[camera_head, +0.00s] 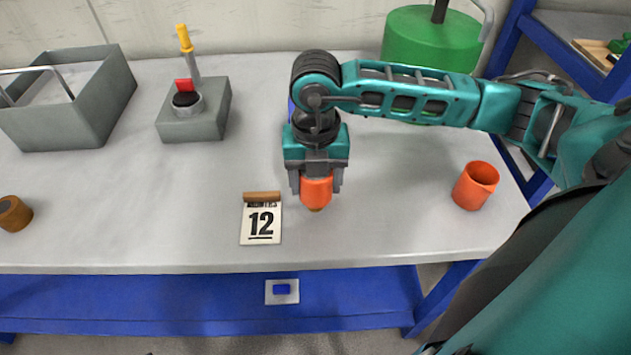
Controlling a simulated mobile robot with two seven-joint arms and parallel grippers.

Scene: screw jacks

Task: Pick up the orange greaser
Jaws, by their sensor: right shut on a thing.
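The orange greaser (316,192) is between the two fingers of my right gripper (316,183), which is shut on it. Its orange body and darker lower tip show below the fingers; its upper part is hidden by the gripper. It is over the front middle of the grey table (400,230), just right of a number card. I cannot tell whether its tip touches the table. My right arm reaches in from the right. My left gripper is not in view.
A card marked 12 (262,221) lies beside the greaser. An orange cup (475,186) stands at right, a green cylinder (431,40) behind my arm. A grey block (194,119) with a yellow-handled tool, a grey bin (90,112) and a brown cylinder (14,214) are at left.

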